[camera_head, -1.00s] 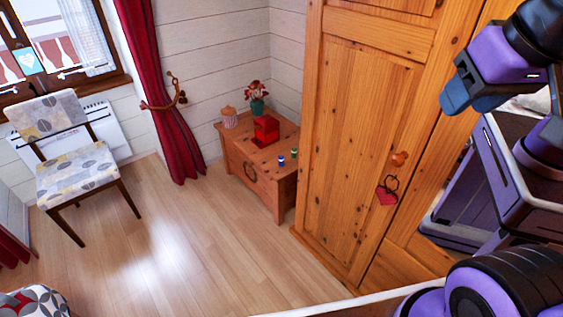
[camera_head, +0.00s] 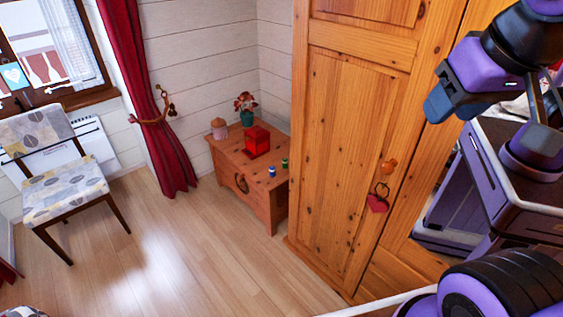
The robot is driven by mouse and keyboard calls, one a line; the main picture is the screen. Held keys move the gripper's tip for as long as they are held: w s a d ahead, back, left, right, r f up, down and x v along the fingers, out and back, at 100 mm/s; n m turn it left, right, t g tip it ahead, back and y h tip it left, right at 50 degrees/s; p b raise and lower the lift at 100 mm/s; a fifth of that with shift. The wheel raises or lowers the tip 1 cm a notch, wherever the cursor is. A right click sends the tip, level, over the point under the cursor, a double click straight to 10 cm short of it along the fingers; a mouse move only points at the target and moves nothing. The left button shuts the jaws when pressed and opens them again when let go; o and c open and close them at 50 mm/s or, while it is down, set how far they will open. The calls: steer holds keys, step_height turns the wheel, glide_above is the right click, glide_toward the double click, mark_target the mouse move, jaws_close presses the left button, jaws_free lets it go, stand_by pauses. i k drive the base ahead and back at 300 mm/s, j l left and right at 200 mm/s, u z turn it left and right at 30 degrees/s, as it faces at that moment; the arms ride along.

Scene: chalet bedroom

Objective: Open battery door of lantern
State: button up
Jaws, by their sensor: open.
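A red box-shaped object (camera_head: 257,141), which looks like the lantern, stands upright on a low wooden chest (camera_head: 224,152) against the far wall. Its battery door cannot be made out at this distance. Two small cylinders, one blue (camera_head: 272,171) and one green (camera_head: 284,163), stand on the chest to its right; they may be batteries. Parts of my arm fill the right side of the view, far from the chest. I cannot make out my gripper's fingers there.
A tall wooden wardrobe (camera_head: 350,150) stands right of the chest, close to its side. A flower pot (camera_head: 247,117) and a pinkish jar (camera_head: 219,128) stand at the chest's back. A chair (camera_head: 66,188) is at left. The wooden floor (camera_head: 190,255) before the chest is clear.

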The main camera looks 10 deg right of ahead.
mark_target(257, 133)
steer(key=i+j, duration=0.6)
steer(key=i+j+u, duration=0.15)
steer(key=i+j, duration=0.95)
steer(key=i, duration=0.2)
steer(key=i+j+u, duration=0.1)
steer(key=i+j, duration=0.4)
steer(key=i, duration=0.15)
